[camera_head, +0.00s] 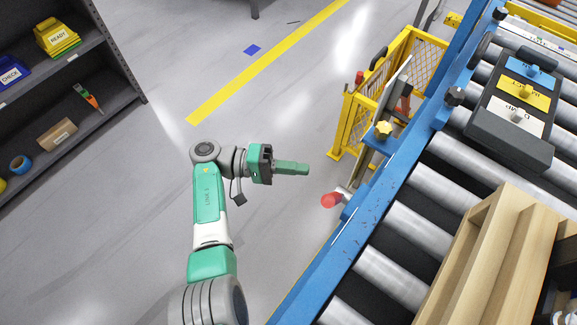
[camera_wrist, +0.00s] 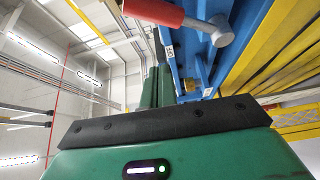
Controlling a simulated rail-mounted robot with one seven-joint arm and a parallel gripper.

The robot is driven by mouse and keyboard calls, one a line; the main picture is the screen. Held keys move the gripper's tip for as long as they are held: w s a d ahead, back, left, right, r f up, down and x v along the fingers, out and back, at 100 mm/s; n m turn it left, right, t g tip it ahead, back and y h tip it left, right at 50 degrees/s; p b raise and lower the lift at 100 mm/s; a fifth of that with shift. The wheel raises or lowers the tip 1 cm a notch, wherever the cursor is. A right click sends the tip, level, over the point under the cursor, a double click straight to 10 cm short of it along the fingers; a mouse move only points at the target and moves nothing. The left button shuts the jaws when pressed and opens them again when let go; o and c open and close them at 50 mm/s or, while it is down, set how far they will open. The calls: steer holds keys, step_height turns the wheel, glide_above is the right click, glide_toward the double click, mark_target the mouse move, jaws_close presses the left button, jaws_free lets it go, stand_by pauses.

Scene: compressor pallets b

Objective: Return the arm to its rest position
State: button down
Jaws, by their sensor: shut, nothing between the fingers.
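My arm reaches up the head view from the bottom edge, over open floor left of the roller conveyor, and bends right at the wrist. My gripper (camera_head: 307,169) points right toward the conveyor's blue side rail. Its green fingers are together, with nothing held, and apart from everything around. In the wrist view the closed green fingers (camera_wrist: 157,88) stand upright beyond the dark edge of the gripper body. A red-handled grey lever (camera_head: 331,200) sits on the rail side just below right of the fingertips; it also shows at the top of the wrist view (camera_wrist: 150,10).
The blue conveyor rail (camera_head: 352,246) runs diagonally at right, with a wooden pallet (camera_head: 478,262) and a dark block with coloured tags (camera_head: 513,125) on the rollers. A yellow mesh cage (camera_head: 412,60) stands behind. Shelves (camera_head: 125,97) stand at left.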

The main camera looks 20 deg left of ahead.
steer(key=shift+a+f, duration=0.25)
steer(key=shift+a, duration=0.7)
